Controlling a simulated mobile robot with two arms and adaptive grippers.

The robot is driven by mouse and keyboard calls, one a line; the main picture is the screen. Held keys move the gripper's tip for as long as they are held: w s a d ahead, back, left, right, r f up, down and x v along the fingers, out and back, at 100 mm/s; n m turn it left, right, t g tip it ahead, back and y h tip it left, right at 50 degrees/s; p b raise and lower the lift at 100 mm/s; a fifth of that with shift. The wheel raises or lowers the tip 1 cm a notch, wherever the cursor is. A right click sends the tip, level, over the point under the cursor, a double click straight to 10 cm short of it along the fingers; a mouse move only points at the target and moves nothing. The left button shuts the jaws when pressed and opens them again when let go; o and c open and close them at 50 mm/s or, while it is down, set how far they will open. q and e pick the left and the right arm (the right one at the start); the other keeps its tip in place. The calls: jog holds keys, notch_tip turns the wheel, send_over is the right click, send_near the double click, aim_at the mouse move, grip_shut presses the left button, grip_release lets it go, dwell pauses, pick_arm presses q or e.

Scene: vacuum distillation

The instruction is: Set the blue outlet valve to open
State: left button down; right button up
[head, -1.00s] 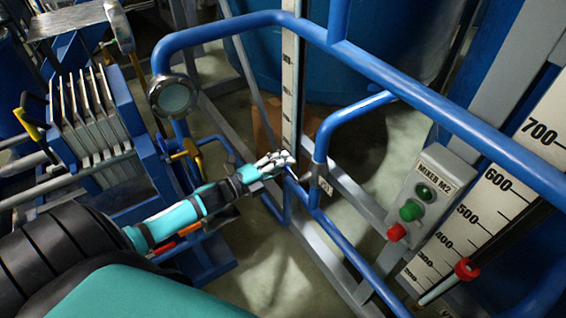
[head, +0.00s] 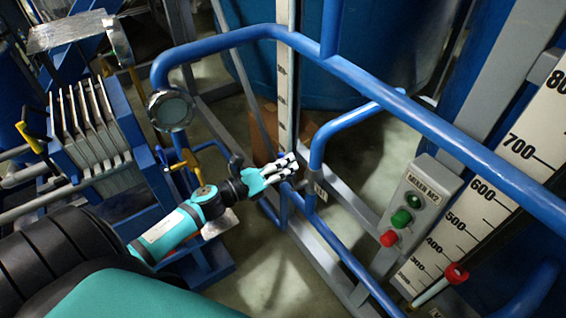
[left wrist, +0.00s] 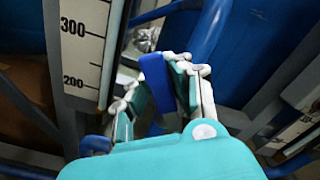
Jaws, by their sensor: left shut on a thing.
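My left gripper (head: 283,168) reaches in from the left in the head view, to the blue pipework beside the grey upright. In the left wrist view my left gripper (left wrist: 160,90) has its fingers closed on both sides of a flat blue handle (left wrist: 156,80), which looks like the blue outlet valve's lever. The handle stands up between the fingertips. Its lower part and the valve body are hidden by the fingers and the teal hand, so its setting cannot be told. My right gripper is not in view.
A blue rail (head: 430,103) runs across above the gripper. A grey mixer box (head: 418,205) with red and green buttons stands to the right, beside a level scale (head: 495,180). A plate stack (head: 88,125) and round gauge (head: 172,109) are at the left.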

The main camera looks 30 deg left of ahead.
pick_arm(q)
jog(key=m, duration=0.1)
jog(key=s+d+m, duration=0.1)
jog(key=shift+d+r+m, duration=0.2)
jog(key=shift+m, duration=0.2)
jog(key=shift+s+d+r+m+b, duration=0.2)
jog(key=shift+d+m+b, duration=0.3)
jog(key=shift+m, duration=0.5)
jog(key=shift+s+d+r+m+b, duration=0.1)
jog(key=shift+s+d+m+b, duration=0.15)
jog(key=shift+d+m, duration=0.6)
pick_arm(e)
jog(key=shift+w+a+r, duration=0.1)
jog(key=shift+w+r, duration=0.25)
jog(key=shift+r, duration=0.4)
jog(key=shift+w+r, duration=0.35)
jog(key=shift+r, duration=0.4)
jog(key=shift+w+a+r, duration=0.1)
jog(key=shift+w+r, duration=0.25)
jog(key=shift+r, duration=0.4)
pick_arm(q)
jog(key=shift+a+m, duration=0.15)
jog(key=shift+m, duration=0.1)
jog(key=c, duration=1.2)
grip_release()
jog(key=shift+r, duration=0.15)
jog(key=shift+o, duration=0.2)
jog(key=v, duration=1.2)
jog(key=shift+w+a, duration=0.1)
